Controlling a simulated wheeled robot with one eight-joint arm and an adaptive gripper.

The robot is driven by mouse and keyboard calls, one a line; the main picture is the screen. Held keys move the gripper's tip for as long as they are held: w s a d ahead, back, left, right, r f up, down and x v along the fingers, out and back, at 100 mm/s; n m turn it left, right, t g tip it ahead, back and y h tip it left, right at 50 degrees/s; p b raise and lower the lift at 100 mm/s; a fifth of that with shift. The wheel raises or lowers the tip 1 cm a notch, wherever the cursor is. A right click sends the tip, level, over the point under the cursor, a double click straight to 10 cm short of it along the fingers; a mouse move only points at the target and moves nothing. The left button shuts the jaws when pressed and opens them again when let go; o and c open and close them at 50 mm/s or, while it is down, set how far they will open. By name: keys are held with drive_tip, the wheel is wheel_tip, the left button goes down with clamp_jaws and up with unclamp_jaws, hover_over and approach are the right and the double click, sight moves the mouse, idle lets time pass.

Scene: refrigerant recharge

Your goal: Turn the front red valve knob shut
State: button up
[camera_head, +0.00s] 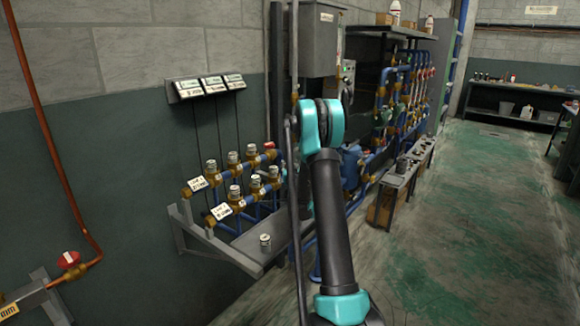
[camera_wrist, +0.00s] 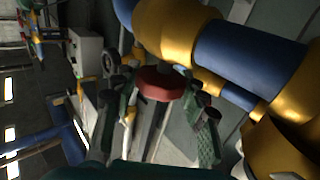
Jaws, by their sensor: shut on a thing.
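A round red valve knob (camera_wrist: 161,84) shows in the wrist view beside a brass fitting (camera_wrist: 178,32) on a thick blue pipe (camera_wrist: 240,58). My gripper (camera_wrist: 160,94) has one finger on each side of this knob and is shut on it. In the head view my arm covers the gripper and whatever it holds. Another red knob (camera_head: 269,145) shows there at the end of the rear row of the manifold, left of my arm.
Brass valves with several round caps sit on a grey wall shelf (camera_head: 215,250); a loose cap (camera_head: 265,240) lies on it. A red handwheel (camera_head: 68,259) is on a copper pipe at far left. Blue piping stands behind my arm. The floor (camera_head: 480,200) at right is clear.

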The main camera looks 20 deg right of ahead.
drive_tip(key=shift+m+h, duration=0.3)
drive_tip(key=shift+h, duration=0.1)
drive_tip(key=o, duration=1.2)
drive_tip(key=shift+r, duration=0.1)
wheel_tip(320, 180, up, 10)
drive_tip(key=shift+f, duration=0.1)
